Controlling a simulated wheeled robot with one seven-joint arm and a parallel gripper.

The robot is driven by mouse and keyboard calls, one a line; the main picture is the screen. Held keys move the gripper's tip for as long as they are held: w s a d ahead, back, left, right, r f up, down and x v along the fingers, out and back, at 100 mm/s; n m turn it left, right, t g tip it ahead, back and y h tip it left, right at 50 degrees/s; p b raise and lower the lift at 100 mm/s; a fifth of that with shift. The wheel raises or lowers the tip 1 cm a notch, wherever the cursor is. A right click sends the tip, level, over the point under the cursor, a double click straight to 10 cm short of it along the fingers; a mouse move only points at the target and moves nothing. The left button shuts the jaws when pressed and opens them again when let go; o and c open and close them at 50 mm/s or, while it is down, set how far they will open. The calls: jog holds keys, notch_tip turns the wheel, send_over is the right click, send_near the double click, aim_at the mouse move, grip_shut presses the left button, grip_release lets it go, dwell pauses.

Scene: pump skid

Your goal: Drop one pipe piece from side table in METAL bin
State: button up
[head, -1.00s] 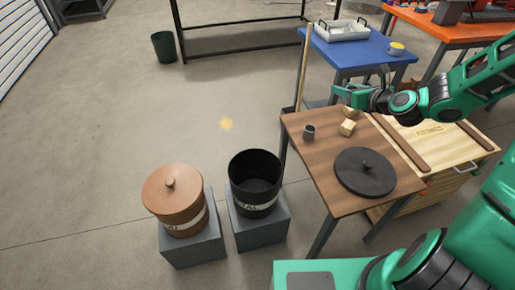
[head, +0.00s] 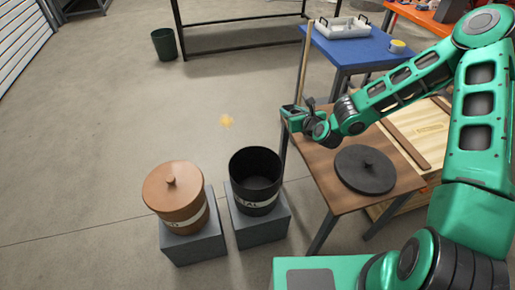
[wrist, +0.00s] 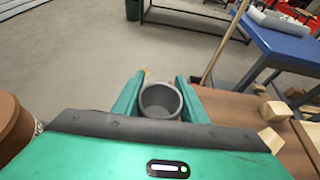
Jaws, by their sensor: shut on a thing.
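My gripper (head: 290,112) is at the far left corner of the wooden side table (head: 335,195), raised above it. In the wrist view its two fingers (wrist: 159,82) are shut on a grey hollow pipe piece (wrist: 160,103), with the open end facing the camera. In the head view the pipe piece is hidden by the gripper. The black METAL bin (head: 255,185) stands open on a grey block to the left of the table and nearer the camera; part of its label shows. My gripper is apart from the bin.
A brown lidded bin (head: 175,196) stands left of the black one. A black round lid (head: 364,168) lies on the side table. Wooden blocks (wrist: 273,111) show on the table in the wrist view. A broom handle (head: 304,65) stands behind the table. Floor at left is clear.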

jog(key=s+a+f, duration=0.3)
jog(key=a+f, duration=0.3)
jog(key=f, duration=0.3)
jog(key=s+a+f, duration=0.3)
jog(key=a+f, duration=0.4)
jog(key=f, duration=0.3)
jog(key=shift+s+f+m+h, duration=0.2)
jog(key=shift+m+h, duration=0.1)
jog(key=shift+h, duration=0.1)
dwell(0.4)
jog(key=o, duration=1.2)
jog(key=shift+s, duration=0.1)
jog(key=v, duration=1)
jog(key=shift+s, duration=0.25)
jog(key=shift+d, duration=0.15)
